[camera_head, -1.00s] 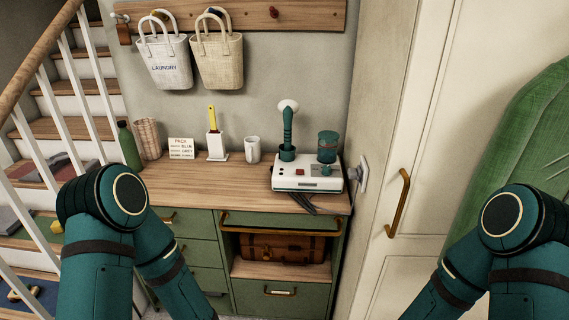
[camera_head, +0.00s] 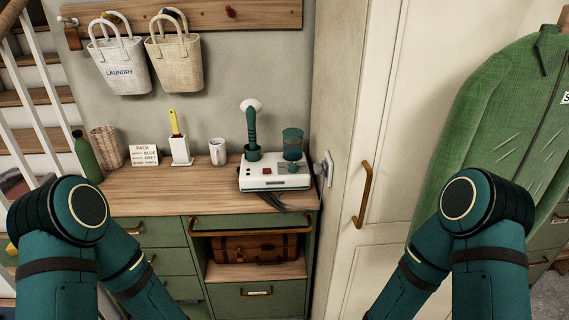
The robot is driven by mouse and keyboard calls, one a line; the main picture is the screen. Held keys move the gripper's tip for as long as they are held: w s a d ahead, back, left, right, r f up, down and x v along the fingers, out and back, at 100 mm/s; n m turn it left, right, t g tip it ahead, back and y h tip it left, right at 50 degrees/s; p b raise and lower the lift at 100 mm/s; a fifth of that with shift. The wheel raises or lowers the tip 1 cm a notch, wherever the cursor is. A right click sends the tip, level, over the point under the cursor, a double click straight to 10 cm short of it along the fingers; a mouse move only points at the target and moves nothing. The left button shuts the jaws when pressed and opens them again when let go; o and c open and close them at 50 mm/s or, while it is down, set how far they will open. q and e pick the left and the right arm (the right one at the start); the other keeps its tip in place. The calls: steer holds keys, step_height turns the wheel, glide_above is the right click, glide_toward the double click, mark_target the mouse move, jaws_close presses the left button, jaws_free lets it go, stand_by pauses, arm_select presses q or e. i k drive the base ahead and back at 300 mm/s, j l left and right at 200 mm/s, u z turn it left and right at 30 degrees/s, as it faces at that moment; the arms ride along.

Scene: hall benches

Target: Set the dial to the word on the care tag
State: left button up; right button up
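A white steamer unit (camera_head: 275,174) stands on the right end of the wooden cabinet top, with a teal tank (camera_head: 292,145) and a teal handpiece (camera_head: 252,130) upright in its holder. Small controls show on its front; I cannot make out a dial setting. A green jacket (camera_head: 500,125) hangs at the right. A white tag (camera_head: 565,98) with a partly cut-off letter is on it at the picture's edge; its word cannot be read. Both my arms show at the bottom left and bottom right, but their grippers are outside the picture.
A tall cream door with a brass handle (camera_head: 362,194) stands between cabinet and jacket. A mug (camera_head: 218,151), brush holder (camera_head: 180,150), "PACK" card (camera_head: 144,155) and green bottle (camera_head: 86,157) line the cabinet's back. The wooden top's front left (camera_head: 165,198) is clear.

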mark_target(293, 168)
steer(key=i+j, duration=0.15)
steer(key=j, duration=0.15)
steer(key=i+j, duration=0.1)
steer(key=j, duration=0.15)
steer(key=i+j, duration=0.15)
steer(key=j, duration=0.15)
steer(key=j+z, duration=0.15)
steer(key=z, duration=0.2)
steer(key=i+j+z, duration=0.1)
steer(key=z, duration=0.3)
steer(key=j+z, duration=0.15)
steer(key=z, duration=0.2)
